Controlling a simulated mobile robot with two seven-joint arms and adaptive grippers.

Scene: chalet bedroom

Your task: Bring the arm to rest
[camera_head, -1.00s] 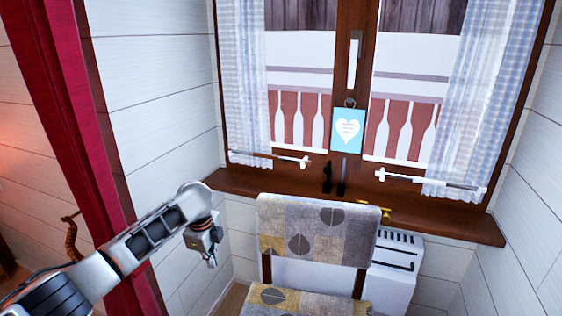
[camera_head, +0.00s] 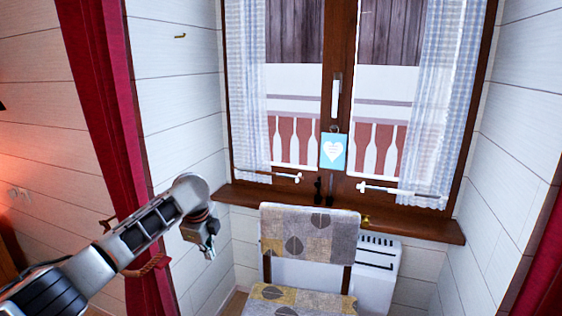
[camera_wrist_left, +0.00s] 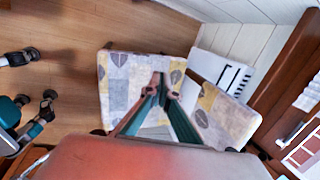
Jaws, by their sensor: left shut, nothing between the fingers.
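My left arm reaches in from the lower left in the head view, bent at the wrist. Its gripper (camera_head: 208,250) points down, shut and empty, in front of the white wall and left of the chair. In the left wrist view the two fingers (camera_wrist_left: 160,88) come together with nothing between them, with the patterned chair beyond. My right gripper does not show for certain in any view.
A chair with a patterned back (camera_head: 310,235) stands before a white heater (camera_head: 378,275). A brown window sill (camera_head: 420,228) runs behind it. A red curtain (camera_head: 105,110) hangs at the left, close behind my arm. Wooden floor (camera_wrist_left: 60,40) shows in the wrist view.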

